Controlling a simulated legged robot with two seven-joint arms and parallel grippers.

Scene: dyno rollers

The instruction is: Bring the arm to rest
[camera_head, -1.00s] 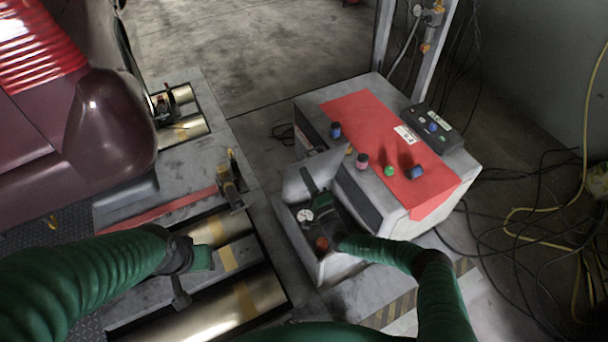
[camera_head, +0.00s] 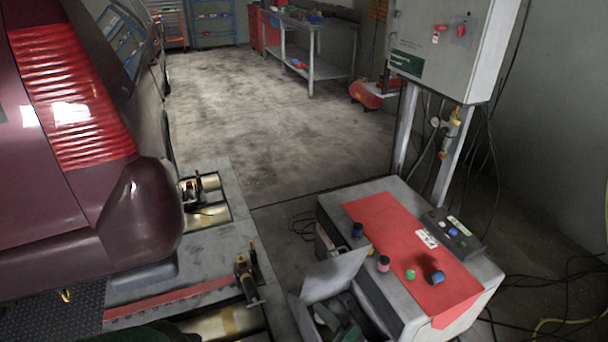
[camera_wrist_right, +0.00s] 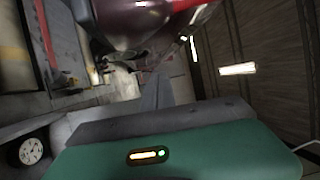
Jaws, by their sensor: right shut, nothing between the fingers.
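In the right wrist view, the green housing of my own wrist with a lit orange and green strip fills the bottom. A round white gauge (camera_wrist_right: 31,151) shows at its lower left.
The machine's red top carries several knobs, among them a green one (camera_head: 410,275), and a dark control box (camera_head: 452,232). A maroon car (camera_head: 60,190) stands at left by the metal rollers (camera_head: 215,328). A grey cabinet (camera_head: 440,45) stands behind. Cables lie at right.

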